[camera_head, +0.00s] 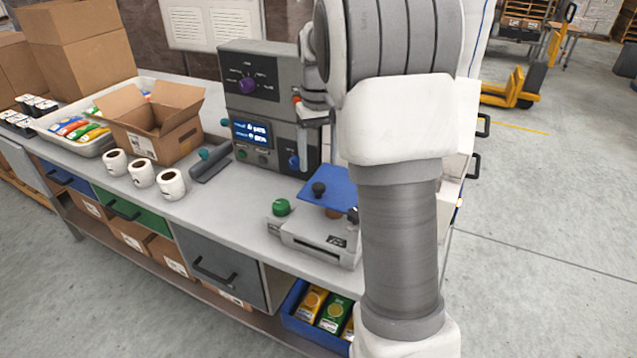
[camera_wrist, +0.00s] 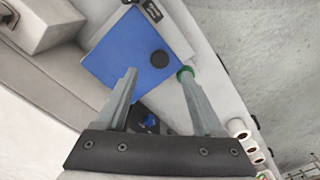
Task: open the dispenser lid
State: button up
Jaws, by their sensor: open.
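The blue flat lid (camera_head: 338,180) with a black round knob (camera_head: 319,189) sits over a low grey device (camera_head: 312,238) on the bench. It looks slightly raised at the back, but I cannot tell whether it is open. In the wrist view the blue lid (camera_wrist: 125,50) lies beyond my gripper (camera_wrist: 158,74), which is open and empty. The lid's black knob (camera_wrist: 160,59) appears between and just past the fingertips; contact is not visible. A green knob (camera_wrist: 184,72) shows by the right fingertip. In the head view my arm covers the device's right side, and I cannot clearly make out the fingers.
A grey control unit (camera_head: 250,105) with a screen stands behind the device. White rolls (camera_head: 143,173), an open cardboard box (camera_head: 155,125) and a white tray (camera_head: 95,148) are farther left.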

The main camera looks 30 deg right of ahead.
aim_at(319, 185)
notch_tip(319, 185, down, 7)
jog(key=shift+r, duration=0.2)
grip_shut()
dwell(0.4)
dwell(1.1)
